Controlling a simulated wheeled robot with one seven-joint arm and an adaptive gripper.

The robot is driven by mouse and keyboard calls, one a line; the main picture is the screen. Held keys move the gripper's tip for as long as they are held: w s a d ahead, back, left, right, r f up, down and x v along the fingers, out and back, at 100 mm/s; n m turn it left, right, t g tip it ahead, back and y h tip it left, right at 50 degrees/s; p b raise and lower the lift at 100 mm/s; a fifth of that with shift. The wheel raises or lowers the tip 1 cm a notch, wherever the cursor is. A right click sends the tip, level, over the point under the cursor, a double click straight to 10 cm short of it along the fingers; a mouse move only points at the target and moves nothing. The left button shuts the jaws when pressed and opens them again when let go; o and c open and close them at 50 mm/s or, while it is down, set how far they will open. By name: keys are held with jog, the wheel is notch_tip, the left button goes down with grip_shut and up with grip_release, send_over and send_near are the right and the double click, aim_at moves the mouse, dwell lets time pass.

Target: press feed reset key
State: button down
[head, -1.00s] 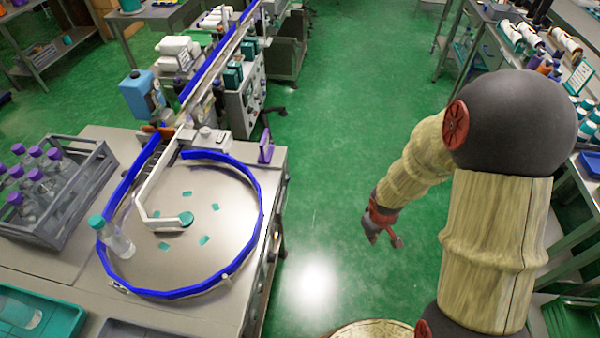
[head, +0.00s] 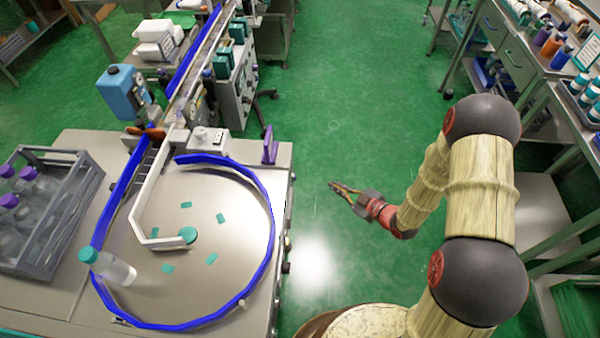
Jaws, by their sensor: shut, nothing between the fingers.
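My gripper (head: 336,185) is shut and empty, held out over the green floor to the right of the machine and apart from it. A round table (head: 218,262) with a blue guide rail (head: 268,205) forms the near end of the machine. Small dark controls (head: 287,243) show on the right side of its cabinet, seen at a steep angle. A white box with a knob (head: 208,138) sits at the table's back edge. I cannot tell which control is the feed reset key; no label is readable.
A grey crate of purple-capped bottles (head: 68,207) is at far left. A purple bracket (head: 269,147) stands at the back right corner.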

aim_at(295, 177)
jog(key=shift+w+a+r+n+t+y, duration=0.1)
jog(key=shift+a+r+n+t+y, duration=0.1)
jog(key=shift+r, duration=0.35)
jog(key=shift+w+a+r+n+t+y, duration=0.1)
jog(key=shift+r+t+y, duration=0.1)
jog(key=shift+r, duration=0.35)
jog(key=a, duration=0.8)
jog(key=shift+w+a, duration=0.15)
jog(key=shift+a, duration=0.2)
jog(key=shift+a, duration=0.15)
dwell(0.6)
jog(key=shift+a+b, duration=0.3)
